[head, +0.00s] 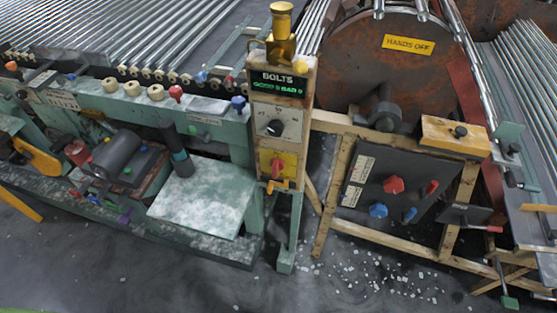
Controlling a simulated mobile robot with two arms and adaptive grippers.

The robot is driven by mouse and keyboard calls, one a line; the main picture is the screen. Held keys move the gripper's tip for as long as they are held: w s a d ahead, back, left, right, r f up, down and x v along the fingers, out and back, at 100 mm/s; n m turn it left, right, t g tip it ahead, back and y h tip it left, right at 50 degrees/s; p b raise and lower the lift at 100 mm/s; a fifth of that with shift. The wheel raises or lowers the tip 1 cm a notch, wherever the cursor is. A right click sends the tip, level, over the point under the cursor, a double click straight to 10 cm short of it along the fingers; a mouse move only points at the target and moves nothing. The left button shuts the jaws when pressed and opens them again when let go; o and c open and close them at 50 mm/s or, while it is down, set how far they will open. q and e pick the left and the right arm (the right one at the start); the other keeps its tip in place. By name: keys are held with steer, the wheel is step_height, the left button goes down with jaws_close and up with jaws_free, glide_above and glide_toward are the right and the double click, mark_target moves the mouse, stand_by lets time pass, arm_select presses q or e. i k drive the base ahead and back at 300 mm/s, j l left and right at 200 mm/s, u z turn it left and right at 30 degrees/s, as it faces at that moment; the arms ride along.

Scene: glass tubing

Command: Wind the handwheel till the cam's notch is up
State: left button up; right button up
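A large rusty round disc (345,72) stands at the upper right, with a yellow HANDS OFF sign (408,44) on it. A dark grey hub-like part (384,116) sits at its lower middle; I cannot tell whether this is the cam or part of the handwheel. No rim I can name as the handwheel and no notch can be made out. A small orange crank-like handle (277,185) sticks out low on the wooden BOLTS post. Neither of my grippers is in view.
The BOLTS post (281,118) carries a dial and a red knob. A dark panel (392,190) with red and blue knobs hangs in a wooden frame. A green machine bench (205,200) fills the left. Debris (375,278) litters the floor, which is otherwise open in front.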

mark_target(57, 147)
steer(key=u, duration=1.6)
steer(key=z, duration=0.4)
steer(key=i+j+z, duration=0.45)
steer(key=j, duration=0.15)
steer(key=j+z, duration=0.25)
steer(key=i+j+z, duration=0.1)
steer(key=j+z, duration=0.15)
steer(key=j, duration=0.15)
